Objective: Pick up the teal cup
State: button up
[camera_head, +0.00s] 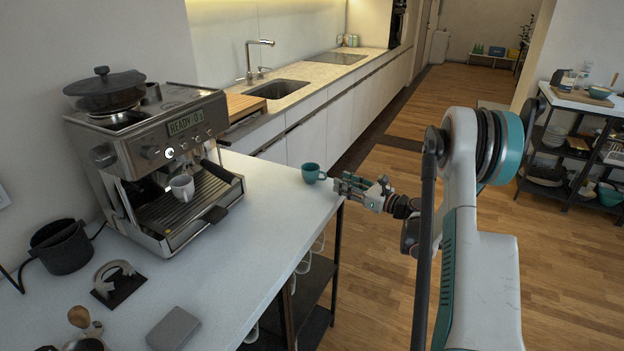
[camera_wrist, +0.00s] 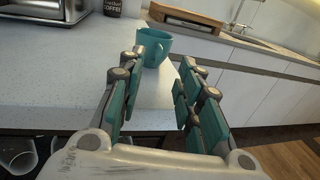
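The teal cup (camera_head: 311,173) stands upright on the white counter (camera_head: 255,210), near its far right corner, in the head view. My gripper (camera_head: 342,184) is at the counter's edge, just to the right of the cup. In the wrist view its fingers (camera_wrist: 162,68) are apart, with nothing between them. The left finger overlaps part of the cup in that view, and I cannot tell whether they touch.
An espresso machine (camera_head: 160,160) with a white cup (camera_head: 182,187) stands at the left of the counter. A grey box (camera_head: 173,329) lies near the front. The counter between the machine and the teal cup is clear. A wooden tray (camera_wrist: 190,17) is behind the cup.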

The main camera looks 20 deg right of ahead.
aim_at(326, 177)
jog(key=shift+w+a, duration=0.3)
jog(key=shift+w, duration=0.3)
jog(key=b+x, duration=0.1)
jog(key=x, duration=0.1)
jog(key=b+x, duration=0.1)
jog(key=x, duration=0.1)
jog(key=shift+w+a+f, duration=0.2)
jog(key=shift+a+f, duration=0.05)
jog(key=shift+w+a+r+b, duration=0.1)
jog(key=shift+w+r+b, duration=0.05)
jog(key=shift+w+b, duration=0.2)
grip_shut()
